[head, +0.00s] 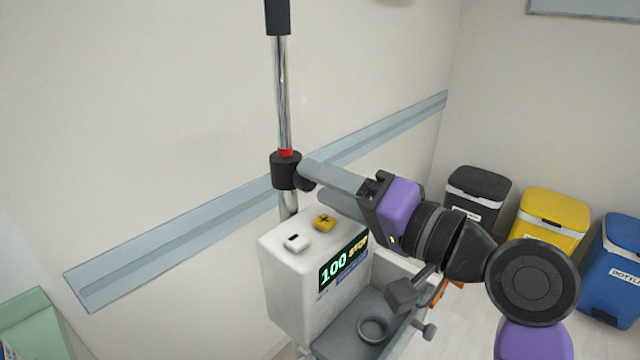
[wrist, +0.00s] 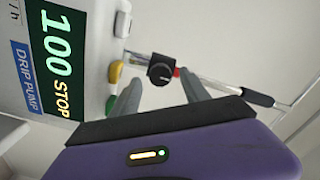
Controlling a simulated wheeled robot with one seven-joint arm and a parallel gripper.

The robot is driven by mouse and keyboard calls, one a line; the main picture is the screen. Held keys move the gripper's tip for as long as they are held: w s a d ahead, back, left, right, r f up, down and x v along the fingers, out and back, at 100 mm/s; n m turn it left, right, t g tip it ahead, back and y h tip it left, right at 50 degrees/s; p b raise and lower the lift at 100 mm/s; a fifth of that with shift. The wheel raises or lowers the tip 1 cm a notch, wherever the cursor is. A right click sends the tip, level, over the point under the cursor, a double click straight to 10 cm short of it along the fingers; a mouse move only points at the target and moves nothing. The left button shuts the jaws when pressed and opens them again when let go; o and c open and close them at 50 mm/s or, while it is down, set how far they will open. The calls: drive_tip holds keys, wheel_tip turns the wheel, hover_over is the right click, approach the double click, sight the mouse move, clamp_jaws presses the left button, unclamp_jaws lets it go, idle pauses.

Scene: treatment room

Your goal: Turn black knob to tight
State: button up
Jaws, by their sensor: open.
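The black knob (wrist: 160,72) sits on a black collar (head: 284,170) around a chrome pole (head: 282,95). A red band shows on the pole at the collar. My gripper (wrist: 160,84) is open, its grey fingers spread on either side of the knob in the wrist view. In the head view my gripper (head: 309,178) reaches in from the right, its fingertips close to the collar, and mostly hides the knob. I cannot tell whether the fingers touch the knob. No tight marking is readable.
A white drip pump (head: 290,285) reading 100 STOP stands just below my gripper, with a white button (head: 297,243) and a yellow button (head: 324,222) on top. Black (head: 478,195), yellow (head: 550,225) and blue (head: 612,270) bins stand at right. A wall rail (head: 170,255) runs behind.

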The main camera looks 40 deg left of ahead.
drive_tip(key=d, duration=0.6)
drive_tip(key=shift+s+d, duration=0.25)
drive_tip(key=shift+s, duration=0.05)
